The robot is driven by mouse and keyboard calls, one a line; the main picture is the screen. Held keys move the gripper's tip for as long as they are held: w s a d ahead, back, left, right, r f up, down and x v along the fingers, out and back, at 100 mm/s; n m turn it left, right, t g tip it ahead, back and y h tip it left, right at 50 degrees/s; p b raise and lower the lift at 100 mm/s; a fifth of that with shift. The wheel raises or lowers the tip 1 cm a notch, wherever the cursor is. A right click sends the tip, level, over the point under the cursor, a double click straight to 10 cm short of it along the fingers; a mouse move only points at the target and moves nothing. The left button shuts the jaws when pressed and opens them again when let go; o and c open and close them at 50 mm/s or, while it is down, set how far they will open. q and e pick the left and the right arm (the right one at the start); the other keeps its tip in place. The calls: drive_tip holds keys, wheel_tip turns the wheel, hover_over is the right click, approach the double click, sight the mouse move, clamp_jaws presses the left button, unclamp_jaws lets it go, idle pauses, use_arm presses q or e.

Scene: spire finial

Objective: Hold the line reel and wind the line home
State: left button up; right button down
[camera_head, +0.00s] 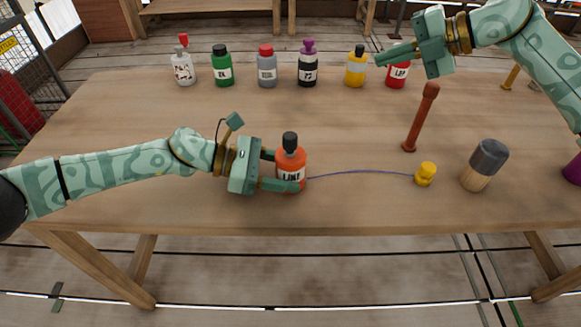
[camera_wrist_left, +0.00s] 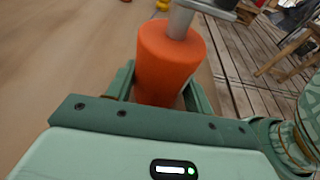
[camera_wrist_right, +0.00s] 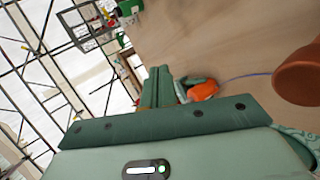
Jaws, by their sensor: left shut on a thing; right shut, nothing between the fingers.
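The line reel is an orange bottle-like body (camera_head: 291,160) with a black top and a label reading LINE, upright on the table. My left gripper (camera_head: 283,170) is shut around its sides. In the left wrist view the orange body (camera_wrist_left: 168,62) stands between the fingers, with a grey stem on top. A thin blue line (camera_head: 360,171) runs from the reel right to a small yellow piece (camera_head: 425,174) on the table. My right gripper (camera_head: 379,58) is shut and empty, raised above the back right of the table. Its closed fingers show in the right wrist view (camera_wrist_right: 160,88).
A reddish-brown post (camera_head: 421,118) stands on the table (camera_head: 190,130) right of centre. A grey-topped wooden cylinder (camera_head: 484,166) stands near the yellow piece. Several labelled bottles, including a green one (camera_head: 222,67) and a yellow one (camera_head: 356,67), line the back edge.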

drive_tip(key=s+a+r+n+g+h, duration=0.2)
drive_tip(key=s+a+n+g+h, duration=0.45)
drive_tip(key=a, duration=0.65)
drive_tip(key=n+t+h, duration=0.2)
drive_tip(key=n+h, duration=0.2)
drive_tip(key=n, duration=0.1)
hover_over(304, 158)
drive_tip(key=d, duration=0.1)
drive_tip(key=shift+w+f, duration=0.2)
drive_tip(key=shift+f, duration=2.65)
drive_tip(key=shift+f, duration=0.15)
drive_tip(key=shift+f, duration=1.35)
drive_tip(key=shift+s+a, duration=0.25)
drive_tip(key=shift+a, duration=0.25)
